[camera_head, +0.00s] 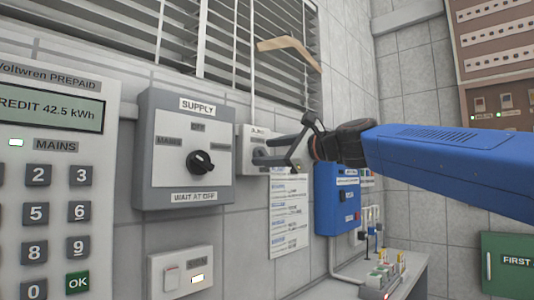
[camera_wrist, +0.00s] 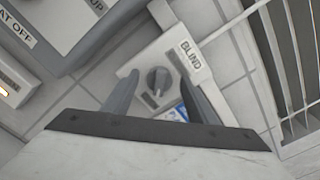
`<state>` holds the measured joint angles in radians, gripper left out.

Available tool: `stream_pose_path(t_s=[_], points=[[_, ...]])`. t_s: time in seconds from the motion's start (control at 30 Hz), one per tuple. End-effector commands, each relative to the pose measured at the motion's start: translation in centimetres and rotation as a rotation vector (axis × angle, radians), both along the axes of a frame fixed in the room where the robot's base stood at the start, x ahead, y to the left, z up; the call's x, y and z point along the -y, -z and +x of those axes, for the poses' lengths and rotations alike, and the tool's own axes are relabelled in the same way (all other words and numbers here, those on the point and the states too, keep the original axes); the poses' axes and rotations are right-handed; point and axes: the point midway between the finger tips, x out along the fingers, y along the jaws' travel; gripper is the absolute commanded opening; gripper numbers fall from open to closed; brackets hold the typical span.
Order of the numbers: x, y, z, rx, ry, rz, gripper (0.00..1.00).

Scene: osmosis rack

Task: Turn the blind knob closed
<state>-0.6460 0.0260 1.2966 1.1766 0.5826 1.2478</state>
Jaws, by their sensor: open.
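The blind knob (camera_wrist: 157,80) is a small dark grey round knob on a pale wall box (camera_wrist: 128,70) labelled BLIND. In the wrist view it lies between the two fingers of my gripper (camera_wrist: 158,74), which are apart. I cannot tell how far the fingertips are from it in depth. In the head view my gripper (camera_head: 268,154) is in front of the pale box (camera_head: 245,140) and hides the knob. The window blind (camera_head: 215,40) has grey slats, with dark gaps between several of them.
The grey SUPPLY box (camera_head: 185,150) with a black rotary switch is left of the BLIND box. A blue box (camera_head: 337,198) and a paper sheet (camera_head: 289,215) are below right. A wooden strip (camera_head: 287,47) crosses the blind. A keypad meter (camera_head: 50,170) is at far left.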

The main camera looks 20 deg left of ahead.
Motion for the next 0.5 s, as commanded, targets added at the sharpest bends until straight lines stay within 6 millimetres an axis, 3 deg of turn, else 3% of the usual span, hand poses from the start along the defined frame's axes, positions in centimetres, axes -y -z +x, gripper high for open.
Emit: stream_pose_path(t_s=[0.4, 0.43, 0.5], points=[[-0.80, 0.03, 0.35, 0.000, 0.001, -0.001, 0.53], [-0.80, 0.02, 0.35, 0.000, 0.001, -0.001, 0.50], [-0.80, 0.03, 0.35, 0.000, 0.001, -0.001, 0.33]])
